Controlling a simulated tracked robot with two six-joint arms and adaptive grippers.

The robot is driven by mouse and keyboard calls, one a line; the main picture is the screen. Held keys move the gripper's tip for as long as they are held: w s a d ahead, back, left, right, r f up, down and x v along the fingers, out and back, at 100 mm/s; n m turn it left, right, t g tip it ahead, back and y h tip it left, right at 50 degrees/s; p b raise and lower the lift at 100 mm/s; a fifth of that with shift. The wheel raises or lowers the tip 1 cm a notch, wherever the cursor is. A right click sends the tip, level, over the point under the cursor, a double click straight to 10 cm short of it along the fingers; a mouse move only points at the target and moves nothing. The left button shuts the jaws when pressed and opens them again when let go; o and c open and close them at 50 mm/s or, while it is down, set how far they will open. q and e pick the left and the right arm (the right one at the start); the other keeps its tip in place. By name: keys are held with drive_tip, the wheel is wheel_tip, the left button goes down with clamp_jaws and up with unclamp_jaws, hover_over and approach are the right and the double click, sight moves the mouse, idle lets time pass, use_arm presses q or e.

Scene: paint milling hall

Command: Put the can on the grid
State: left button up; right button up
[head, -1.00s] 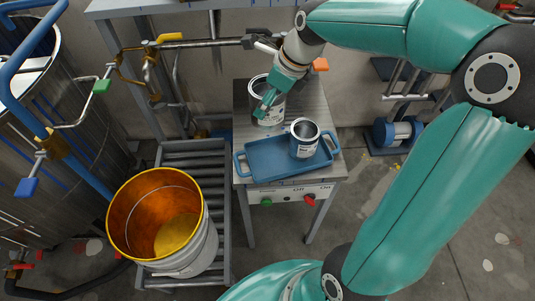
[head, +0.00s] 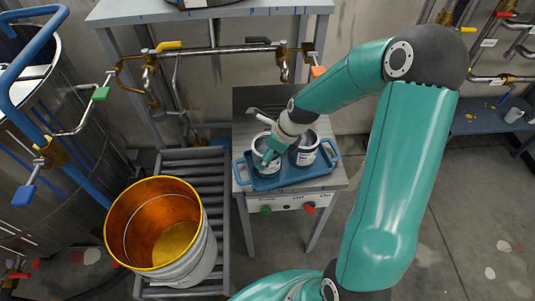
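Two open grey cans with white labels are at the blue tray (head: 262,184) on the small metal table. The right can (head: 305,150) stands upright on the tray. The left can (head: 265,167) is over the tray's left part; I cannot tell whether its base touches the tray. My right gripper (head: 268,157) is at the left can, with a teal finger over its near wall, and looks closed on it; the far finger is hidden. A grey slatted rack (head: 192,166), the only grid-like surface I see, lies left of the table. My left gripper is out of view.
A large yellow-rimmed bucket (head: 197,262) stands on the front of the rack. The rack's rear slats are clear. Pipes with valves (head: 185,52) run behind the table. Green and red knobs (head: 309,208) sit on the table's front. A blue bench (head: 490,117) is at right.

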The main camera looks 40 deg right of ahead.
drive_tip(key=shift+f, duration=0.55)
drive_tip(key=shift+f, duration=0.25)
drive_tip(key=o, duration=1)
drive_tip(key=shift+r, duration=0.1)
drive_tip(key=shift+c, duration=0.2)
